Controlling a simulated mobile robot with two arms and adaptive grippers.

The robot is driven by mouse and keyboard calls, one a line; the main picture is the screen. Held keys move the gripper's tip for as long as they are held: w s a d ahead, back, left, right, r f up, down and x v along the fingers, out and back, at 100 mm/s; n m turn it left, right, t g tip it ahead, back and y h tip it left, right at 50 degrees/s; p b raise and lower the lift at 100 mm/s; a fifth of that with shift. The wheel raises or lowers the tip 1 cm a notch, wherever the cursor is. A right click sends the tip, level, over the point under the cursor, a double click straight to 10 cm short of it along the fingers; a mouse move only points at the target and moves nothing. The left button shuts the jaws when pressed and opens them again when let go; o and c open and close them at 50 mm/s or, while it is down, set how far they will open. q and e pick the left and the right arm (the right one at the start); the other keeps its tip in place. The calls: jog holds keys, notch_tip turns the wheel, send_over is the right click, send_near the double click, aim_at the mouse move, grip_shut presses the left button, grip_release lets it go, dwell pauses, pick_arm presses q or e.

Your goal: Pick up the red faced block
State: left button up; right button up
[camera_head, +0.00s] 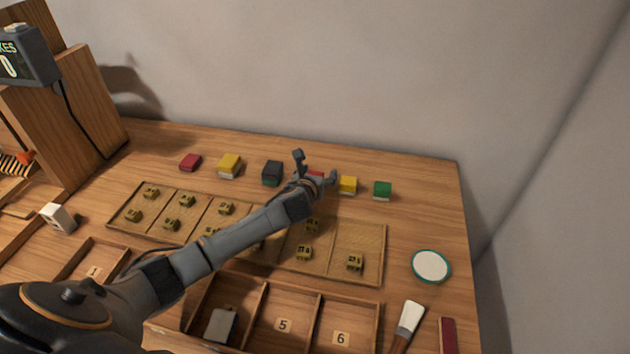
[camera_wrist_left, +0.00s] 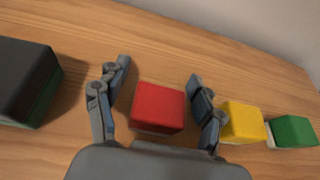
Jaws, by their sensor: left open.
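The red faced block (camera_wrist_left: 158,107) sits on the table between the two open fingers of my left gripper (camera_wrist_left: 155,95) in the left wrist view. Neither finger clearly touches it, and a gap shows on the left side. In the head view my left gripper (camera_head: 317,168) reaches over the back row of blocks, and the red block (camera_head: 316,174) is mostly hidden by it. Another red block (camera_head: 190,162) stands at the far left of the row. My right gripper is in neither view.
A dark block (camera_head: 272,173) stands left of the gripper, with a yellow block (camera_head: 348,185) close on the right and a green block (camera_head: 382,190) beyond. Another yellow block (camera_head: 229,165) is farther left. A cork tray (camera_head: 372,236) with small pieces lies in front. A wall rises behind.

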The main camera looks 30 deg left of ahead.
pick_arm(q)
jog(key=shift+c, duration=0.2)
jog(key=c, duration=1)
jog(key=shift+c, duration=0.4)
jog(key=shift+r, duration=0.15)
jog(key=shift+c, duration=0.2)
